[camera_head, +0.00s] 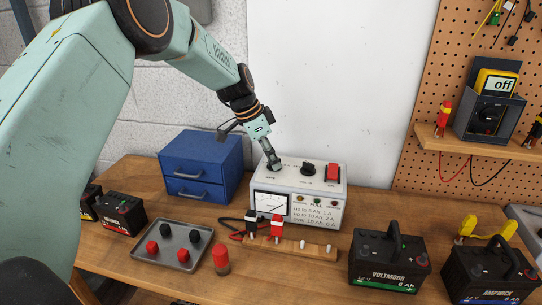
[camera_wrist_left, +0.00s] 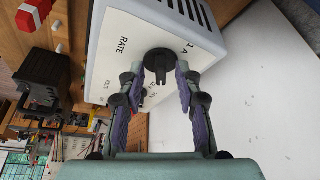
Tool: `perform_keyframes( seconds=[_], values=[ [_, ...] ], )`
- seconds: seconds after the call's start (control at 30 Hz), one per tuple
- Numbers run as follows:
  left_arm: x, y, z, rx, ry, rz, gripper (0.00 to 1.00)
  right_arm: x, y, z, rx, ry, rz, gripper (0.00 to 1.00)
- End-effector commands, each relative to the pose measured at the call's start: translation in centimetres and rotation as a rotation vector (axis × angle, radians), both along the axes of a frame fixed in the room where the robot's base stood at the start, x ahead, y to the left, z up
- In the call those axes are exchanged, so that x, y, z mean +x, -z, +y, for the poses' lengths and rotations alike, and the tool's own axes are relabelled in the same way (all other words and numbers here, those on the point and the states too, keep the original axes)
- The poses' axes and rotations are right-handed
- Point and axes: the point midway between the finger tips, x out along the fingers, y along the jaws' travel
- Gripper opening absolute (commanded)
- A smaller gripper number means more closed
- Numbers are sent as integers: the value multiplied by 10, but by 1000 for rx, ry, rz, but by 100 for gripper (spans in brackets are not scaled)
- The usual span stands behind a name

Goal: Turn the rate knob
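The rate knob (camera_wrist_left: 157,66) is black with a raised grip bar, on the white top of the charger (camera_head: 297,208), beside the printed word RATE in the left wrist view. My left gripper (camera_wrist_left: 158,80) points at it, with one finger on each side of the knob. The fingers are open, and small gaps seem to show between the fingertips and the knob. In the head view my left gripper (camera_head: 273,165) is over the left part of the charger's top and mostly hides the knob. My right gripper is in neither view.
A second black knob (camera_head: 308,168) and a red switch (camera_head: 333,172) are on the charger's top. A blue drawer box (camera_head: 203,150) stands left of it. A wooden strip with clamps (camera_head: 310,250), a metal tray (camera_head: 160,237) and several batteries (camera_head: 388,260) are in front.

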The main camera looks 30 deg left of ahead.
Motion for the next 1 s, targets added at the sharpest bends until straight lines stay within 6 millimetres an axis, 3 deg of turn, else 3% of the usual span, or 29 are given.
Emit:
perform_keyframes(
  seconds=[0.13,0.5,1.0],
  values=[
    [1,0,1,0,0,0,32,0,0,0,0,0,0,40],
    [1,0,1,1,0,-1,1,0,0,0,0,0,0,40],
    [1,-3,0,0,-27,-3,0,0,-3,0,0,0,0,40]
  ],
)
